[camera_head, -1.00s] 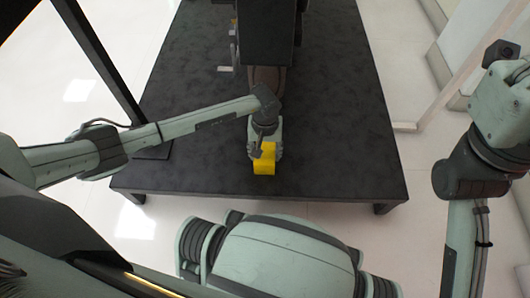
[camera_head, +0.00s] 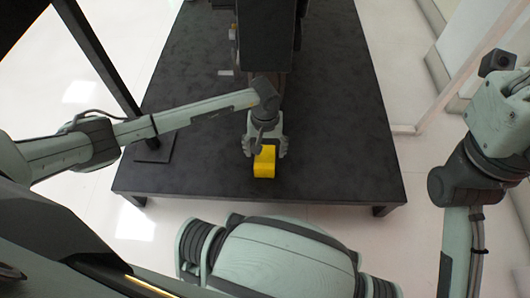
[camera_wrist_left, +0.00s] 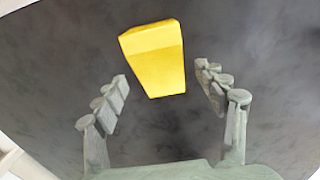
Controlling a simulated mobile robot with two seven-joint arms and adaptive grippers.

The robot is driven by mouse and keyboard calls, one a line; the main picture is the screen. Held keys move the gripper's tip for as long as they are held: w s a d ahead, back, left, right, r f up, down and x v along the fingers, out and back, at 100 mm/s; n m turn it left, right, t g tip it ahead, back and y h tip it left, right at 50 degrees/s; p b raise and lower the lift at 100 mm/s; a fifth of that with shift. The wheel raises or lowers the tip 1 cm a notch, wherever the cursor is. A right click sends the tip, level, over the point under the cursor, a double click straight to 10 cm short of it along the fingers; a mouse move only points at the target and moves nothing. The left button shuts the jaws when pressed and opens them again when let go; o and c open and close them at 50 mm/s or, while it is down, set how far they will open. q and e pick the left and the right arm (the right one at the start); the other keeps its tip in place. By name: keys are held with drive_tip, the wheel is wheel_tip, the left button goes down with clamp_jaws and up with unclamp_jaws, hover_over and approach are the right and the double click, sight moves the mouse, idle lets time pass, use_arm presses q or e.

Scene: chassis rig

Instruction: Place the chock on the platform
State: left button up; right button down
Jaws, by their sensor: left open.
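The yellow chock (camera_head: 264,162) rests on the dark platform (camera_head: 340,150) close to its front edge. In the left wrist view the chock (camera_wrist_left: 155,58) lies beyond the fingertips, roughly centred between them. My left gripper (camera_head: 265,152) is open and empty right beside the chock in the head view. The left wrist view shows its two fingers (camera_wrist_left: 163,85) spread wide, with a gap on each side of the chock. My right arm is at the right edge of the head view, and its gripper is out of view.
A dark machine (camera_head: 267,40) stands on the platform at the back middle. The platform's right side is clear. White floor (camera_head: 140,240) surrounds it.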

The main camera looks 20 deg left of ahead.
sight(265, 155)
use_arm(q)
wheel_tip(265, 155, up, 9)
drive_tip(key=p, duration=0.1)
drive_tip(key=shift+f+p, duration=0.2)
drive_tip(key=shift+p, duration=0.2)
